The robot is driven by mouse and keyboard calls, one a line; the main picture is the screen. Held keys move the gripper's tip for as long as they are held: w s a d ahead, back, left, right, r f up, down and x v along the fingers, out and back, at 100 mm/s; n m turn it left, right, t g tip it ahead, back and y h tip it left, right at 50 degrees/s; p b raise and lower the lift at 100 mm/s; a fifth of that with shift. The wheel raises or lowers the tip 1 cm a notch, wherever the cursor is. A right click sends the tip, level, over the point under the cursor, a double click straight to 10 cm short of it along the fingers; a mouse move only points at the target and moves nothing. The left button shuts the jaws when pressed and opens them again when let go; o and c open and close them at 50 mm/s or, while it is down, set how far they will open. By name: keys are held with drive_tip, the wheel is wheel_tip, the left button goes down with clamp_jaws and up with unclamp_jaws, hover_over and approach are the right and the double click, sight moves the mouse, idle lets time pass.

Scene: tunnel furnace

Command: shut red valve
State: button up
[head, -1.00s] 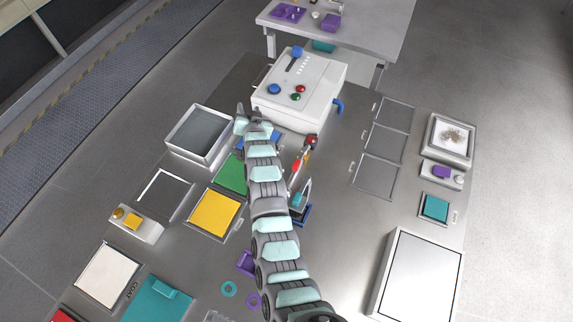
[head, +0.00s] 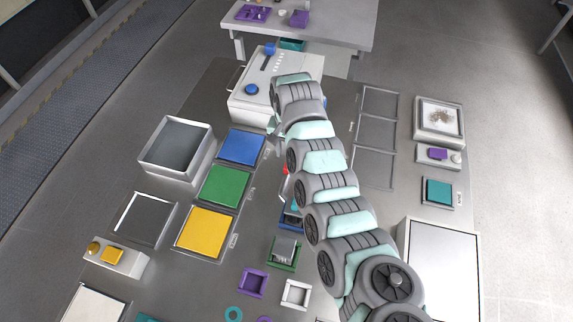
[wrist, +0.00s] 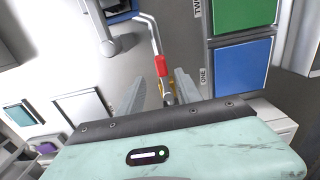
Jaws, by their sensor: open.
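In the wrist view a bent metal rod carries a red sleeve (wrist: 161,66), with a yellow part below it. I cannot tell whether this is the red valve. My gripper (wrist: 160,80) is open, and its fingers lie on either side of the rod in the picture, with the sleeve near the fingertips. Contact cannot be told. In the head view a small red part (head: 285,170) shows beside my arm. My gripper (head: 276,136) is partly hidden by the wrist, near the front of the white furnace box (head: 249,105). The right side of the box is hidden behind my arm.
Blue (head: 242,147), green (head: 224,186) and yellow (head: 206,231) plates lie left of my arm, beside an open grey bin (head: 149,163). A blue knob (head: 251,89) is on the box.

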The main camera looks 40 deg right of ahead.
wheel_tip(320, 180, down, 8)
drive_tip(key=shift+r+b, duration=0.1)
drive_tip(key=shift+b, duration=0.4)
drive_tip(key=shift+w, duration=0.1)
drive_tip(key=shift+c, duration=0.3)
clamp_jaws()
idle(0.8)
